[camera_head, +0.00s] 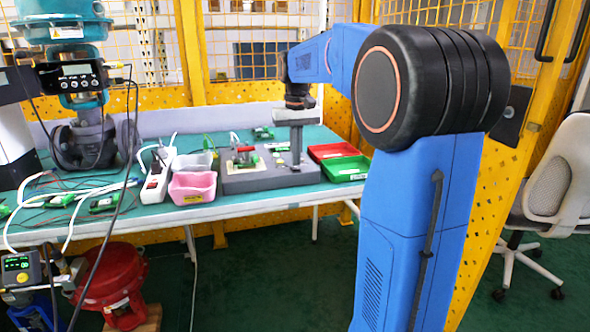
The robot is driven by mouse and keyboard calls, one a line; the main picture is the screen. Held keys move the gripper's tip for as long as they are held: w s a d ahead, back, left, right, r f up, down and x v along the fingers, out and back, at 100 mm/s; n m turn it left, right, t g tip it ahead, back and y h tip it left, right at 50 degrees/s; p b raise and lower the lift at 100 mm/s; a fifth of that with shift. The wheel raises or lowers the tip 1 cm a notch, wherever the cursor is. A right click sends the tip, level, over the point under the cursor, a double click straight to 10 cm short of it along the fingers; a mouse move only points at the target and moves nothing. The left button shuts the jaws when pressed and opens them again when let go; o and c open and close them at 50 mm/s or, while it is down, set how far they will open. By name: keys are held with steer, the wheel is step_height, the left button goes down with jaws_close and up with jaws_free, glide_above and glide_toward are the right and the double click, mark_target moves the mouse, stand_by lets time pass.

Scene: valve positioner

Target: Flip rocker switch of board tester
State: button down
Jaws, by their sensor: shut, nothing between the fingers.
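My gripper (296,163) points straight down over the right part of the tester. Its fingers are shut with nothing between them. The fingertips are at or just above the tester's top; I cannot tell whether they touch it. The rocker switch cannot be made out clearly at this size; the area around the fingertips is partly hidden by them.
A red tray (329,151) and a green tray (345,168) stand right of the tester. A pink bin (192,188) and a white power strip (156,180) stand left. Cables and small boards cover the table's left side. A valve (82,140) stands at the back left. Yellow mesh fencing encloses the back.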

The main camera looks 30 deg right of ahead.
mark_target(296, 168)
steer(key=shift+f, duration=0.7)
stand_by(0.7)
step_height(296, 168, up, 7)
stand_by(1.0)
stand_by(0.4)
steer(key=s+a+f+n+t, duration=0.1)
steer(key=s+a+f, duration=0.2)
steer(key=s+a, duration=0.35)
steer(key=s+a+f+n+t, duration=0.1)
steer(key=s+a+f, duration=0.25)
steer(key=s, duration=0.55)
steer(key=s+a+f+n+t, duration=0.1)
steer(key=s+a+f, duration=0.4)
steer(key=s+f, duration=0.8)
steer(key=shift+s+a+t, duration=0.4)
steer(key=shift+s+t, duration=0.45)
steer(key=shift+t, duration=0.05)
